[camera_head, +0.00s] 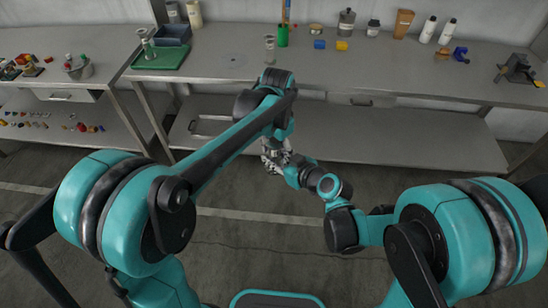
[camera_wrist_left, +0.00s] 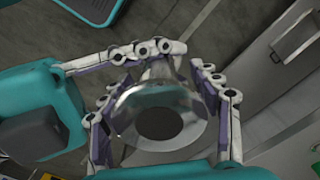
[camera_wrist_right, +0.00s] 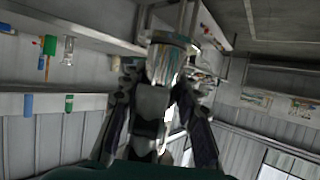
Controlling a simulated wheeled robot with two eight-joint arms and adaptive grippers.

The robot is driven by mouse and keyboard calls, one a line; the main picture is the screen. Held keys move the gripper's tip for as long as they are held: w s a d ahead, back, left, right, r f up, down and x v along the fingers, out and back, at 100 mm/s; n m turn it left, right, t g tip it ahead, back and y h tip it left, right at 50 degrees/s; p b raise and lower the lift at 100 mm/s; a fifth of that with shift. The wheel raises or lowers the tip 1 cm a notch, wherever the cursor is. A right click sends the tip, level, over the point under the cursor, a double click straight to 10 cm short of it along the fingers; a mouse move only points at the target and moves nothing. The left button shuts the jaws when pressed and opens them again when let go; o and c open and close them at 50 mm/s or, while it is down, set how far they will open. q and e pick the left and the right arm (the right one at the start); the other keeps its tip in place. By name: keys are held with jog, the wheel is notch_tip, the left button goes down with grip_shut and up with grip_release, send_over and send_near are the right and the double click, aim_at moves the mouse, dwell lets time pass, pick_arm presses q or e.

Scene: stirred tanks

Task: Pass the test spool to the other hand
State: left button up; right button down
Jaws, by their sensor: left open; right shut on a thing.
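The test spool (camera_wrist_left: 160,112) is a shiny metal piece with a round flange and a dark round centre, facing the camera in the left wrist view.
A long grey workbench (camera_head: 420,85) stands behind the grippers, with a lower shelf (camera_head: 350,140). On it are a green tray (camera_head: 160,60), a green cup (camera_head: 283,36), bottles and small coloured blocks. A side table with parts is at the left. The floor below the grippers is clear.

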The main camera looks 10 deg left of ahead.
aim_at(275, 140)
pick_arm(q)
notch_tip(275, 140, up, 10)
jog(key=shift+f, duration=0.1)
jog(key=shift+r, duration=0.35)
jog(key=shift+s+a+r, duration=0.15)
jog(key=shift+s, duration=0.05)
jog(key=s+a+f+n+t, duration=0.3)
jog(key=s+a, duration=0.3)
jog(key=s, duration=0.2)
jog(key=s+a+f+n+t, duration=0.4)
jog(key=s+a+f+n, duration=0.1)
jog(key=s, duration=0.3)
jog(key=shift+a+f, duration=0.25)
jog(key=shift+a, duration=0.6)
